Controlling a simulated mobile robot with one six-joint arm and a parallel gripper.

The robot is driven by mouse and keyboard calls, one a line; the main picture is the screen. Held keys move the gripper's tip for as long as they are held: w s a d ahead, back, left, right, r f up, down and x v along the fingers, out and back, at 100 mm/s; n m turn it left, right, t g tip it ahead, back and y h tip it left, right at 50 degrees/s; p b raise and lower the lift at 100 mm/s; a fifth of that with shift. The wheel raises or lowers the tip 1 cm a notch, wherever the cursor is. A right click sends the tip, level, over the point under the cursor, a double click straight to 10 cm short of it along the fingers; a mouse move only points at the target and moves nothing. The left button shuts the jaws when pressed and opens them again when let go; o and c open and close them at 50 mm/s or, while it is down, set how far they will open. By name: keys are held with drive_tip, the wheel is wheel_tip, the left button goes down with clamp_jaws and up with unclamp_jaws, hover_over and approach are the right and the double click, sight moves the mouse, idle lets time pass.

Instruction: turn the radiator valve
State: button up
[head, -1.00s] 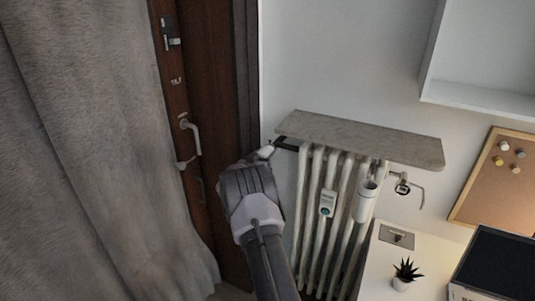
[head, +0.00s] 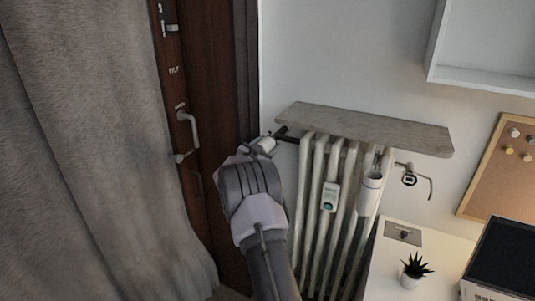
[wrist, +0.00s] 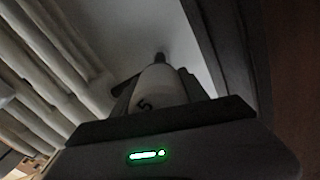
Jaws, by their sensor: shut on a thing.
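The radiator valve is a white knob (head: 266,144) at the upper left end of the radiator, on a dark pipe stub. In the wrist view the white knob (wrist: 157,88) shows a dark "5" on its face and sits between the dark fingers. My gripper (head: 259,147) is shut on the knob, coming up from below. In the wrist view my gripper (wrist: 160,100) covers the lower part of the knob, and its green light is lit. The pipe shows behind the knob.
The white ribbed radiator (head: 322,190) stands right of my gripper, under a stone shelf (head: 365,130). A dark door (head: 222,120) and its frame are close on the left, with a grey curtain (head: 90,150). A desk with a potted plant (head: 414,268) is at lower right.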

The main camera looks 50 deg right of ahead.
drive_tip(key=shift+m+b, duration=1.1)
drive_tip(key=shift+m, duration=0.5)
drive_tip(key=o, duration=1.4)
drive_tip(key=shift+c, duration=0.2)
drive_tip(key=p+v, duration=0.3)
drive_tip(key=v, duration=1.4)
drive_tip(key=shift+a+p, duration=0.25)
drive_tip(key=shift+p, duration=0.1)
drive_tip(key=shift+s+r, duration=0.1)
